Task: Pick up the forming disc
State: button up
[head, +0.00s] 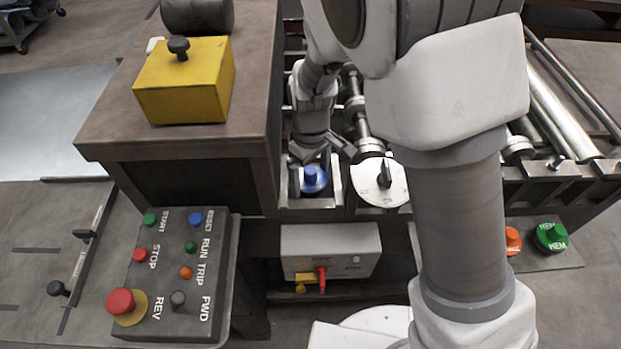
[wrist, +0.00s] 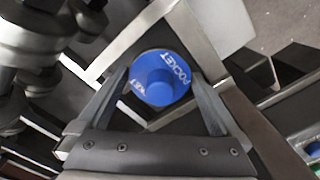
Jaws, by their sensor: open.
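A blue disc (head: 313,180) with a raised round knob sits in a metal-framed bay of the machine, right of the brown cabinet. In the wrist view the blue disc (wrist: 178,68) carries white lettering that reads POCKET. My gripper (head: 322,157) is open just above the blue disc in the head view. In the wrist view my gripper (wrist: 163,85) has one finger on each side of the disc and its knob, with nothing held. I cannot tell whether the fingers touch the disc. An orange disc (head: 513,241) and a green disc (head: 550,237) marked HEM sit at the right.
A white dial with a black pointer (head: 382,182) is close right of the blue disc. Metal frame bars (head: 337,185) border the bay. A brown cabinet (head: 200,125) with a yellow block (head: 185,82) rises at left. A button panel (head: 175,275) stands in front.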

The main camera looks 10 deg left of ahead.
jog(key=shift+f, duration=0.35)
jog(key=c, duration=1.5)
jog(key=shift+c, duration=0.3)
jog(key=shift+r, duration=0.15)
